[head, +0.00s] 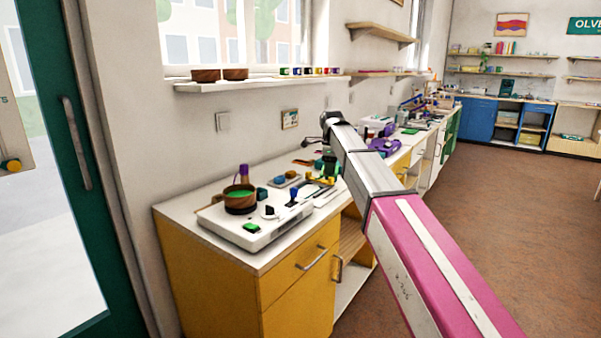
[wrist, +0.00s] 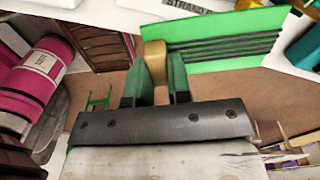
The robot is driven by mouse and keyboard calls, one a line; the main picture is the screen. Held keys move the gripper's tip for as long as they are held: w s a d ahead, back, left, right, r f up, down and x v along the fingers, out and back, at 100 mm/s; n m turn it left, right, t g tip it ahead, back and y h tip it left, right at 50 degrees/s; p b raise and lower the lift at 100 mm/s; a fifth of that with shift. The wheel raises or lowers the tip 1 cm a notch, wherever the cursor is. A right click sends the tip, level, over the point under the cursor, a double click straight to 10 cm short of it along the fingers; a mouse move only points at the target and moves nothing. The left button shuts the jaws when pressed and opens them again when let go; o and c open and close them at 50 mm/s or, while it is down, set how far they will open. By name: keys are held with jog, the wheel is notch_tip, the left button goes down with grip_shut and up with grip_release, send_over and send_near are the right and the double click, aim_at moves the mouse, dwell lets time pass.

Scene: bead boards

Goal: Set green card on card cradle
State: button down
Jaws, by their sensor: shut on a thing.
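My gripper (wrist: 155,88) shows in the wrist view with its two fingers shut on a small tan block (wrist: 154,62). In the head view my arm reaches over the counter and I cannot make out the fingertips. I cannot pick out the card cradle among the small things on the counter.
The near counter (head: 172,218) has yellow fronts. A brown bowl with green contents (head: 239,199) stands on the white unit. Small coloured things crowd behind it. The brown floor (head: 540,190) is open.

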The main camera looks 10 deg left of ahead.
jog(key=w+a+m, duration=0.1)
jog(key=a+m, duration=0.2)
jog(key=a, duration=0.4)
jog(key=shift+w+a+f+m, duration=0.1)
jog(key=shift+a+f+m, duration=0.25)
jog(key=shift+a+f, duration=0.75)
jog(key=shift+a+f+m, duration=0.3)
jog(key=shift+a+f, duration=0.1)
jog(key=shift+f, duration=1.3)
jog(key=shift+w+a+f+m, duration=0.1)
jog(key=shift+a+f+m, duration=0.25)
jog(key=shift+a+f, duration=0.75)
jog(key=shift+d+f, duration=0.35)
jog(key=shift+f, duration=0.35)
jog(key=shift+f, duration=0.25)
jog(key=c, duration=1)
grip_release()
